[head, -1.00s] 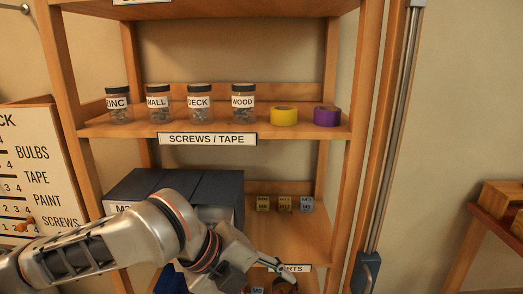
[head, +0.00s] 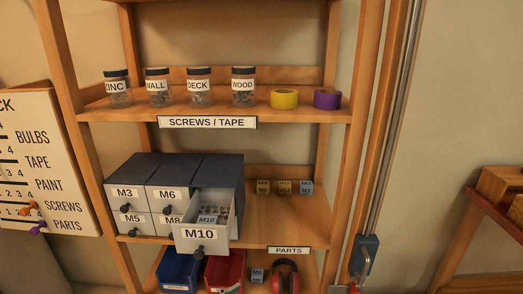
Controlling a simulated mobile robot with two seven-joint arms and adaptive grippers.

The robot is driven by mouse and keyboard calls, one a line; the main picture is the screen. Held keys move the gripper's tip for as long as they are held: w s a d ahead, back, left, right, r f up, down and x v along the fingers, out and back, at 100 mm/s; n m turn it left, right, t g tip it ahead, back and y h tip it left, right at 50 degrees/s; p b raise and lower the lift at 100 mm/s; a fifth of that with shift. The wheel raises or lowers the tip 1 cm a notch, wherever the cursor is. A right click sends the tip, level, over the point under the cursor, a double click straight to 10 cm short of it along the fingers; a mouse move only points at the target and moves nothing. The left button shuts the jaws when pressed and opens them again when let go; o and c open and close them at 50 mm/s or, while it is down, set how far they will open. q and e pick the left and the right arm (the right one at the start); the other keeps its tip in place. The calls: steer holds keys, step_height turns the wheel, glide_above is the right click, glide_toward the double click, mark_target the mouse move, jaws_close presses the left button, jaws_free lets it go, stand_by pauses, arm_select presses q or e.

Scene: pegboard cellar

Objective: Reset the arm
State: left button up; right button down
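Neither of my grippers nor my arms shows in the head view. The grey drawer cabinet (head: 178,168) stands on the parts shelf, with drawers labelled M3, M6, M5 and M8. Its M10 drawer (head: 190,239) at the lower right is pulled out, and small blocks lie inside it, one labelled M10.
Several screw jars (head: 199,87), a yellow tape roll (head: 284,98) and a purple one (head: 327,98) sit on the upper shelf. Small labelled blocks (head: 284,187) stand right of the cabinet. Blue (head: 179,271) and red (head: 224,270) bins and red earmuffs (head: 285,275) are below.

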arm_select(q)
steer(key=s+a+f+n+y, duration=0.5)
steer(key=s+a+f+n, duration=0.1)
steer(key=s+a+f, duration=0.9)
step_height(320, 180, down, 2)
steer(key=shift+a+f+y, duration=0.15)
steer(key=shift+a+y, duration=0.05)
steer(key=shift+y, duration=0.1)
